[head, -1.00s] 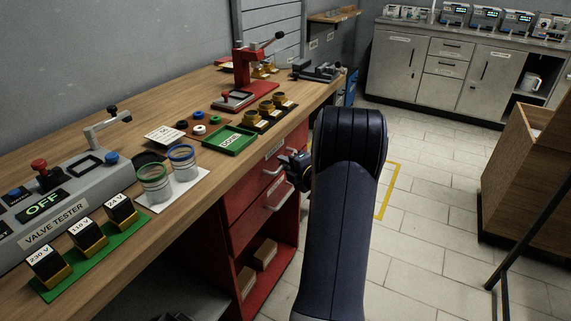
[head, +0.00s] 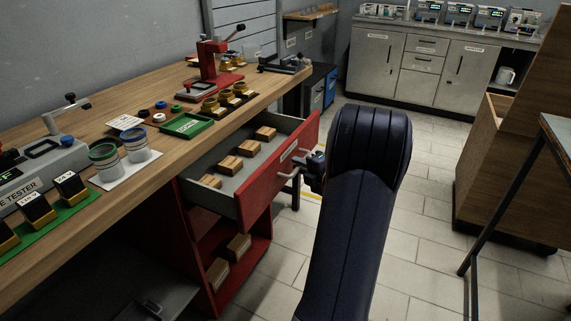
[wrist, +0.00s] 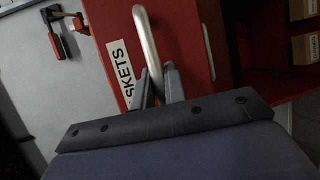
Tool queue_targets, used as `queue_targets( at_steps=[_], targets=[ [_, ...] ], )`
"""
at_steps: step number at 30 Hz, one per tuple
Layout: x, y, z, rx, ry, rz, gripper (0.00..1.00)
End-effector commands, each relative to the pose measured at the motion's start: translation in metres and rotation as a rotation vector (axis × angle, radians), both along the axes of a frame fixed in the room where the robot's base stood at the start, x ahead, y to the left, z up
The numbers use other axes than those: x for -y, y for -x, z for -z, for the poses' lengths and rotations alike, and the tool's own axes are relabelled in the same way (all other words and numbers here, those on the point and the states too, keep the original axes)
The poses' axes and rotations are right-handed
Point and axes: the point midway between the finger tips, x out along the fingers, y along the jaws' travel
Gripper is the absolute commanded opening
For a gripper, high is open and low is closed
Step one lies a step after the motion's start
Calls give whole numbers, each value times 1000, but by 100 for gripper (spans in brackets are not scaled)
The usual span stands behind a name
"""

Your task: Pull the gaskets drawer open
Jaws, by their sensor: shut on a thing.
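The gaskets drawer (head: 270,180) is the red drawer under the workbench in the head view. It stands well out from the bench, and several small wooden blocks (head: 265,133) show inside it. In the wrist view its red front carries a white label (wrist: 127,72) reading "SKETS", the rest cut off by my gripper. My gripper (head: 308,172) is at the drawer's front in the head view, partly hidden by my arm. In the wrist view my gripper (wrist: 160,82) is shut on the metal handle (wrist: 149,45), a curved bar.
The wooden workbench (head: 130,180) carries a green tray (head: 188,125), a red press and a valve tester. Below the drawer is an open red shelf with boxes (head: 238,246). A wooden crate (head: 480,190) and a table stand at right.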

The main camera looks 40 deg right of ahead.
Motion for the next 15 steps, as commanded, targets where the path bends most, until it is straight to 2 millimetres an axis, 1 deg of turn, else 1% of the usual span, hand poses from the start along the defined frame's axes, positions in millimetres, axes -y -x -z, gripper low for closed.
queue_targets(
  at_steps=[1,6,9,15],
  targets=[
    [7,14,2,-2,-1,6,0],
    [22,52,2,-3,-2,6,0],
    [29,70,2,-3,-1,5,0],
    [40,96,1,-2,-2,1,0]
  ],
)
